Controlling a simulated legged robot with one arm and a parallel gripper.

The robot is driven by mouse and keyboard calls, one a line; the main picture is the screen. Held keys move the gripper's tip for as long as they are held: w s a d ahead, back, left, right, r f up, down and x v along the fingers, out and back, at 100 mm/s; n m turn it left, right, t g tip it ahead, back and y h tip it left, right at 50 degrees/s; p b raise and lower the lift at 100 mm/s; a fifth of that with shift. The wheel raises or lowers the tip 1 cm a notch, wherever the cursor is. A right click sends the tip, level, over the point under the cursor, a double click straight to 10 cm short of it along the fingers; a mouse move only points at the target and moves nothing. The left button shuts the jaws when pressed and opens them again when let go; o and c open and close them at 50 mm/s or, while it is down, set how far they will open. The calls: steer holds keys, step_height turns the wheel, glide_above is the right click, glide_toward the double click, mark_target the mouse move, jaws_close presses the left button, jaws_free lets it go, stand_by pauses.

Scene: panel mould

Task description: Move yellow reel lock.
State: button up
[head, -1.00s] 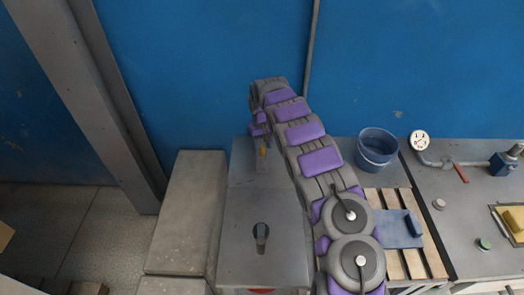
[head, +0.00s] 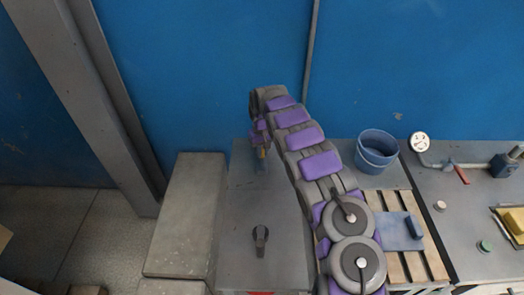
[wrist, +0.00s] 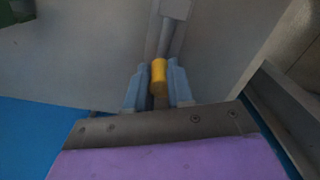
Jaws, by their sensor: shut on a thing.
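The yellow reel lock (wrist: 158,76) is a small yellow cylinder between the two blue-grey fingers of my gripper (wrist: 158,88) in the wrist view. My gripper is shut on it. A grey bar runs away from the lock over a grey surface. In the head view my gripper (head: 262,158) is at the far end of my purple and grey arm, low over the back of the grey metal cabinet top (head: 240,215). Only a small spot of yellow shows there, and the arm partly hides the fingers.
A black handle (head: 260,238) stands on the cabinet top. A concrete block (head: 185,220) is at left. A blue bucket (head: 376,150), a wooden pallet (head: 405,262) with a blue piece, and a grey bench (head: 455,225) are at right. The blue wall is close behind.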

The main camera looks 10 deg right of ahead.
mark_target(262, 167)
steer(key=shift+s+a, duration=0.1)
jaws_close()
steer(key=shift+s+a+r+p, duration=0.1)
steer(key=shift+s+p, duration=0.3)
steer(key=shift+s, duration=0.2)
steer(key=shift+s+a+r+p, duration=0.1)
steer(key=shift+s+p, duration=0.3)
steer(key=shift+s, duration=0.15)
steer(key=shift+s+a+f+p, duration=0.15)
steer(key=shift+s+p, duration=0.25)
steer(key=shift+s, duration=0.25)
steer(key=shift+s+a+p, duration=0.1)
steer(key=shift+s+p, duration=0.25)
steer(key=shift+s, duration=0.35)
steer(key=shift+f, duration=0.15)
steer(key=o, duration=0.8)
jaws_free()
steer(key=shift+s, duration=0.1)
steer(key=shift+r, duration=0.2)
